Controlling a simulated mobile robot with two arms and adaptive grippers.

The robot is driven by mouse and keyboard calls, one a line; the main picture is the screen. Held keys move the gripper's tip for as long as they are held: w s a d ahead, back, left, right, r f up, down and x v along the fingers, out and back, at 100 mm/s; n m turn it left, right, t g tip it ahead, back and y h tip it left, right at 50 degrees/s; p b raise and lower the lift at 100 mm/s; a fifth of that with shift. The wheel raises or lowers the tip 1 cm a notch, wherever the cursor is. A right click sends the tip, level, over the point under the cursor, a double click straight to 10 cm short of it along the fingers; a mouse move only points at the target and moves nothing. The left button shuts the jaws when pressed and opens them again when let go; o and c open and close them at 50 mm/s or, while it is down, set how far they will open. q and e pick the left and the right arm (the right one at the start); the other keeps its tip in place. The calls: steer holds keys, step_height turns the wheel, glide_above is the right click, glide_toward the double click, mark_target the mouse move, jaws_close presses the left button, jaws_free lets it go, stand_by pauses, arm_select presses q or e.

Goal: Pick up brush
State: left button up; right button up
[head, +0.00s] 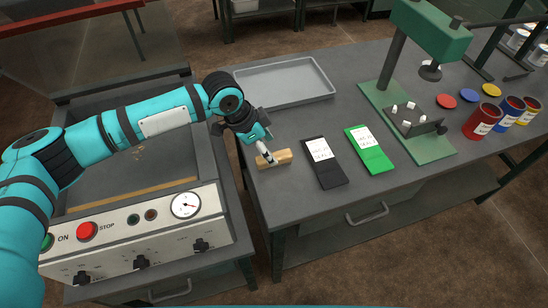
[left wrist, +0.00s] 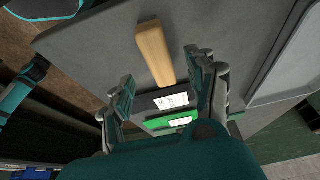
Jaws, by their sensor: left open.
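The brush (head: 280,158) looks like a wooden bar lying near the left front corner of the grey table; no bristles can be made out. It also shows in the left wrist view as a plain wooden bar (left wrist: 155,52), ahead of and between the fingers. My left gripper (head: 264,150) points down over the brush, its fingertips overlapping the brush's left part in the head view. In the left wrist view the gripper's fingers (left wrist: 163,78) are spread apart with nothing between their pads. Contact with the brush cannot be told. My right gripper is out of view.
Right of the brush lie a black labelled pad (head: 326,172) and a green one (head: 376,158). A grey tray (head: 290,100) sits behind. A green press (head: 425,145) and paint cans (head: 482,125) stand farther right. A control-panel machine (head: 140,245) is at left.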

arm_select(q)
steer(key=shift+d+f, duration=0.1)
steer(key=shift+f, duration=0.2)
steer(key=p+x, duration=0.1)
steer(key=x, duration=0.2)
steer(key=shift+w+d+f, duration=0.1)
steer(key=shift+d+f, duration=0.05)
steer(key=shift+f, duration=0.2)
steer(key=shift+d+f, duration=0.15)
steer(key=shift+f, duration=0.25)
steer(key=shift+p, duration=0.3)
steer(key=shift+f, duration=0.2)
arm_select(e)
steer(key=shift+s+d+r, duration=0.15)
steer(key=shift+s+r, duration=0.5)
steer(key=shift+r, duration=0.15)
arm_select(q)
jaws_close()
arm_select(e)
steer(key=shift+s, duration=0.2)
